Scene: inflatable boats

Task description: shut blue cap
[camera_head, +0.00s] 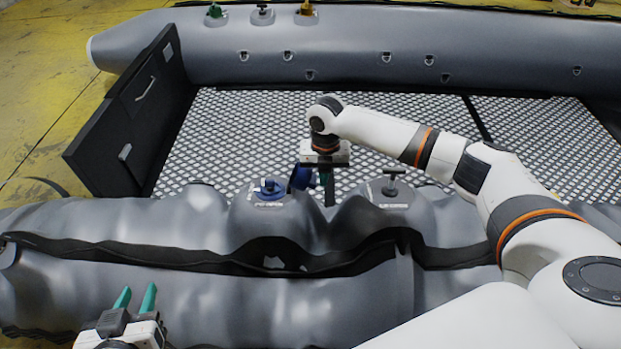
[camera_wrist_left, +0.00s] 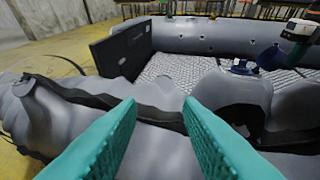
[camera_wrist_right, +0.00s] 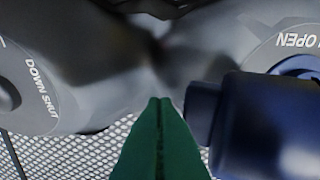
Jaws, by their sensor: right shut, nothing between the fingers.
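The blue cap (camera_head: 300,177) hangs open beside the right side of the blue valve (camera_head: 268,188) on the near grey tube. In the left wrist view the cap (camera_wrist_left: 272,57) stands tilted beside the valve (camera_wrist_left: 242,67). My right gripper (camera_head: 327,187) is shut and empty, pointing down just right of the cap. In the right wrist view its green fingertips (camera_wrist_right: 159,103) are together, close to the left of the dark blue cap (camera_wrist_right: 262,125); I cannot tell whether they touch. My left gripper (camera_head: 135,298) is open and empty over the near tube, its fingers (camera_wrist_left: 160,115) apart.
A black valve (camera_head: 390,184) sits on the near tube to the right. Green (camera_head: 214,12), black (camera_head: 262,14) and yellow (camera_head: 306,10) valves stand on the far tube. A black board (camera_head: 130,120) closes the left end. The patterned floor (camera_head: 250,125) between is clear.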

